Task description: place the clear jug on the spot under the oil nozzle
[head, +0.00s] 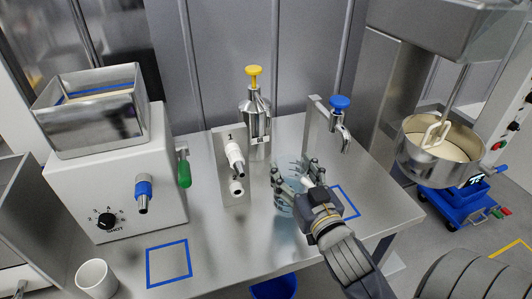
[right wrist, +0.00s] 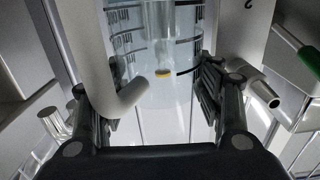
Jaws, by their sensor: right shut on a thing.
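The clear jug (head: 284,206) is see-through with a bluish tint. It is in my right gripper (head: 297,172), over the steel table between a white-nozzle panel and a blue-knobbed tap (head: 340,106). In the right wrist view the jug (right wrist: 180,92) has dark measuring marks, and a thick pale handle (right wrist: 112,95) lies between the fingers. I cannot tell if its base touches the table. The tap's spout (head: 346,146) is right of the jug, above a blue-outlined square (head: 347,203) partly hidden by my gripper. No label tells which nozzle is for oil. My left gripper is out of view.
A panel marked 1 (head: 231,190) with a white nozzle and a yellow-knobbed steel dispenser (head: 257,104) stand left of the jug. A white machine (head: 120,175), another blue square (head: 169,263) and a white cup (head: 96,279) are farther left. A mixer bowl (head: 438,150) is at right.

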